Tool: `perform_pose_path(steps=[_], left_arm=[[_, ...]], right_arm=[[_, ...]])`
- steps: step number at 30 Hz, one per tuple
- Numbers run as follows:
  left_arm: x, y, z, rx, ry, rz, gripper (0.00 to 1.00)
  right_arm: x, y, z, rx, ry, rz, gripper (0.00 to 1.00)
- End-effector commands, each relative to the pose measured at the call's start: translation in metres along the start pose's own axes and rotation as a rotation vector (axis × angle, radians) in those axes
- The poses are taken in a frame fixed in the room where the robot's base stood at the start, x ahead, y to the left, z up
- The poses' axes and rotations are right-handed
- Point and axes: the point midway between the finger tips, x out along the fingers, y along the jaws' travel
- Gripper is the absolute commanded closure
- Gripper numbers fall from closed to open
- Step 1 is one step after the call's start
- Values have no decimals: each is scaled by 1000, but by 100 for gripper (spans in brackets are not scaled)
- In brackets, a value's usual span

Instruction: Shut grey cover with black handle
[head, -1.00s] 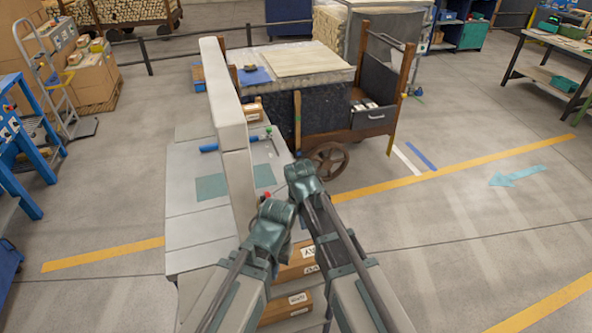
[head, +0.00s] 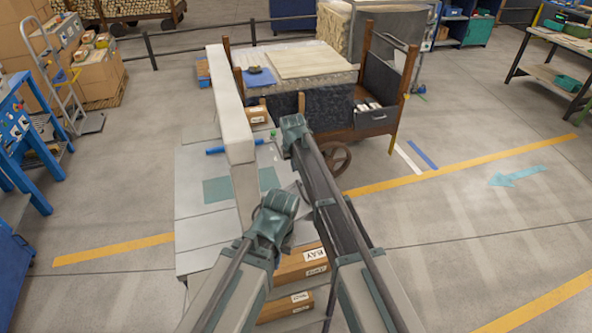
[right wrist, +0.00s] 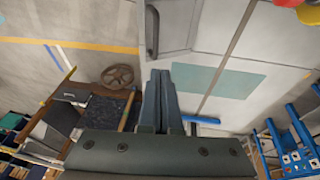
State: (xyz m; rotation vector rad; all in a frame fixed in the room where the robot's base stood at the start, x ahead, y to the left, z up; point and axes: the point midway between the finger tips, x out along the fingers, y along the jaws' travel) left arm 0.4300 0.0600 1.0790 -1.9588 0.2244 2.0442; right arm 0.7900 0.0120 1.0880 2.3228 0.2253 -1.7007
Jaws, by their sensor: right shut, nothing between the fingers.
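In the right wrist view, a grey cover panel (right wrist: 178,18) with a black bar handle (right wrist: 152,32) lies at the top middle, on the pale machine top. I cannot tell from this angle how far it stands open. My right gripper (right wrist: 162,76) points toward it, with its fingers together and empty. The fingertips are apart from the handle in the picture. In the head view my right arm reaches over the right side of the machine and covers much of that area. The end of my left arm shows, but its fingers are hidden.
A tall pale beam (head: 230,105) rises from the machine left of my arms. A blue bar (head: 228,147) and teal patches (head: 217,191) are on the machine top. A wooden cart (head: 375,118) stands beyond. Cardboard boxes (head: 300,268) sit below my arms. Floor at right is clear.

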Motion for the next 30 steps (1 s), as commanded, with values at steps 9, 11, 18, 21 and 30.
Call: perform_pose_path(steps=[9, 11, 18, 21, 30], left_arm=[[47, 4, -3, 9, 0, -2, 100], [55, 5, -3, 9, 0, -2, 100], [88, 8, -5, 7, 0, -2, 100], [102, 9, -6, 7, 0, -2, 100], [121, 11, -7, 6, 0, -2, 100]], right_arm=[[49, -1, 1, 0, 0, 0, 100], [58, -1, 1, 0, 0, 0, 100], [93, -1, 1, 1, 0, 0, 100], [106, 2, 6, 2, -1, 0, 100], [125, 8, 12, 0, 0, 0, 100]])
